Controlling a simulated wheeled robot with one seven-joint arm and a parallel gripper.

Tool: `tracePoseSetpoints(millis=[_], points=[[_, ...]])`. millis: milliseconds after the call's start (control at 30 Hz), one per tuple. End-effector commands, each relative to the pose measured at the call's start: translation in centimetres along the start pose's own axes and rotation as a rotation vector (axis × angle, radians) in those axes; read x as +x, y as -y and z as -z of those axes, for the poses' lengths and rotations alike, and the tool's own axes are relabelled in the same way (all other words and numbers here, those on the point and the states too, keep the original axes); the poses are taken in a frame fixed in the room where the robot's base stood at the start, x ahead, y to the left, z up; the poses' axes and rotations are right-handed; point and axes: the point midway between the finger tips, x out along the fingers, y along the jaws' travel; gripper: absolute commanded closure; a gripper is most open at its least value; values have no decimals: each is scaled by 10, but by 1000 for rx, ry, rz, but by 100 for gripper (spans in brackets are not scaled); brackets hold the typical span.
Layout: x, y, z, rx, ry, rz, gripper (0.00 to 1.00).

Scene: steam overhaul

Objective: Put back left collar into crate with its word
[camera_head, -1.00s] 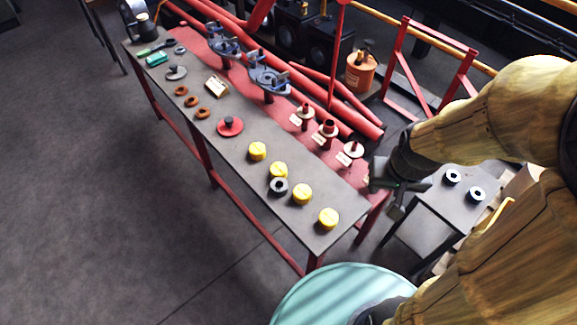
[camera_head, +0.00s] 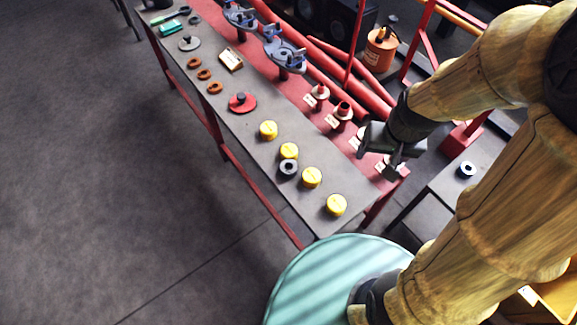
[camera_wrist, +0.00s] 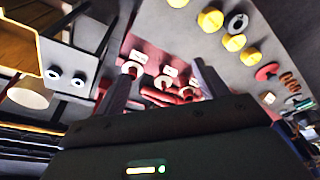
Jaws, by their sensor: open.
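Two dark collars with pale rings sit on a small grey side table (camera_wrist: 88,38). In the wrist view one collar (camera_wrist: 53,74) is beside the other collar (camera_wrist: 79,79). In the head view only one collar (camera_head: 467,169) shows; my arm covers the other's place. An orange-yellow crate (camera_wrist: 18,48) is beside that table in the wrist view, and part of a yellow crate (camera_head: 556,298) shows at the head view's lower right. I cannot read a word on either. My gripper (camera_head: 378,160) is open and empty above the bench's right end, left of the side table.
The long grey bench (camera_head: 240,135) holds several yellow caps (camera_head: 311,177), a dark ring (camera_head: 288,169), a red flanged part (camera_head: 242,103) and brown rings. Labelled red posts (camera_head: 341,112) stand along its red strip near my gripper. Open floor (camera_head: 90,170) lies left of the bench.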

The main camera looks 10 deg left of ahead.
Motion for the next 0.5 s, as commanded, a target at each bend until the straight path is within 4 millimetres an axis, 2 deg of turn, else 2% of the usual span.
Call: tracePoseSetpoints(millis=[33, 200, 500], points=[[2, 15, 7, -31, 16, 12, 27], [16, 60, 23, -117, 54, 39, 27], [43, 146, 34, -290, 88, 41, 27]])
